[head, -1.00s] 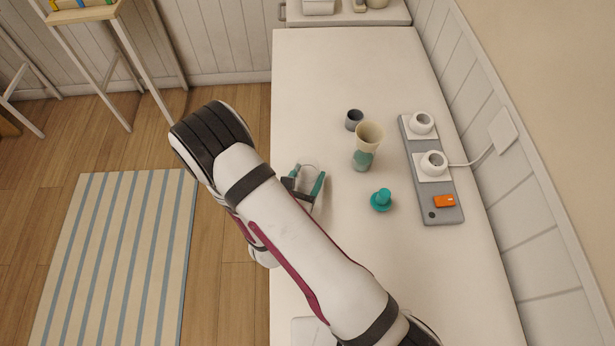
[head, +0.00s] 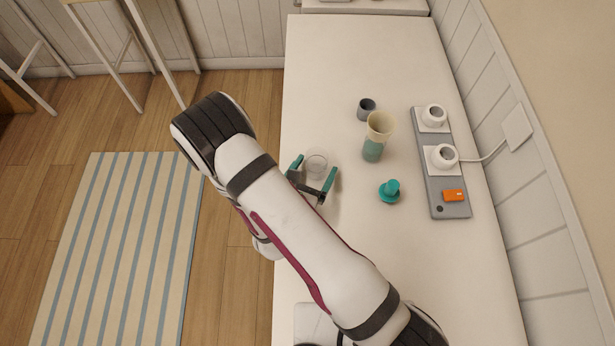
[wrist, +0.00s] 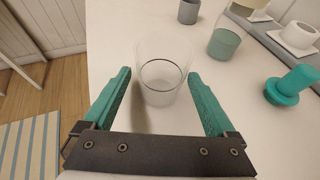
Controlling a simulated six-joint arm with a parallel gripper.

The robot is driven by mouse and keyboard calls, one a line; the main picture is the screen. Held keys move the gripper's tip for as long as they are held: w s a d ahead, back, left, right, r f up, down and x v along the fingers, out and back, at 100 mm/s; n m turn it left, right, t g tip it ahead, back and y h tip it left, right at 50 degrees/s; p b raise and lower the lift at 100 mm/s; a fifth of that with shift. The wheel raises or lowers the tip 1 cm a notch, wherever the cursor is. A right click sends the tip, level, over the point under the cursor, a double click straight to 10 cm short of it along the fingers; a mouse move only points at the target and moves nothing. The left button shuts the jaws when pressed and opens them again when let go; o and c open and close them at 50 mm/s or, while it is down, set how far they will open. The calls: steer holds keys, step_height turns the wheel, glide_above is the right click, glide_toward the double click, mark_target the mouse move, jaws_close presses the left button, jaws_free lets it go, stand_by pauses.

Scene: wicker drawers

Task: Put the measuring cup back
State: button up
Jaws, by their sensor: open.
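A clear cup (head: 316,165), which looks like the measuring cup, is near the left edge of the white counter. My gripper (head: 315,168) is open, with one teal finger on each side of the cup. In the wrist view the clear cup (wrist: 162,72) shows a dark ring around its middle and lies between and beyond the fingertips (wrist: 160,76). Gaps show on both sides, so the fingers are not closed on it. Whether its base rests flat on the counter is hard to tell.
A grey board (head: 449,194) with white round fittings and an orange block lies farther right. The counter's far part is clear.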

steer(key=v, duration=1)
steer(key=shift+s+a+r, duration=0.1)
steer(key=shift+s, duration=0.2)
steer(key=shift+w+m, duration=0.1)
steer(key=shift+m, duration=0.3)
steer(key=a+m+g+y, duration=0.1)
steer(key=m, duration=0.2)
steer(key=w+a+m+g+y, duration=0.1)
steer(key=m+g, duration=0.1)
steer(key=m, duration=0.1)
steer(key=a+m+g+y, duration=0.1)
steer(key=m, duration=0.2)
steer(key=shift+w+a+f, duration=0.2)
steer(key=shift+w+f, duration=0.05)
steer(key=s+r+m+g+y, duration=0.4)
steer(key=r+m+g+y, duration=0.2)
steer(key=r+m, duration=0.75)
steer(key=s+d+r+m+g+h, duration=0.2)
steer(key=s+d+r+m, duration=0.2)
steer(key=s+d+m, duration=0.7)
steer(key=d+m, duration=0.1)
steer(key=m, duration=0.1)
steer(key=shift+s+r+m+g, duration=0.2)
steer(key=shift+s+m+g, duration=0.1)
steer(key=shift+s+m, duration=0.1)
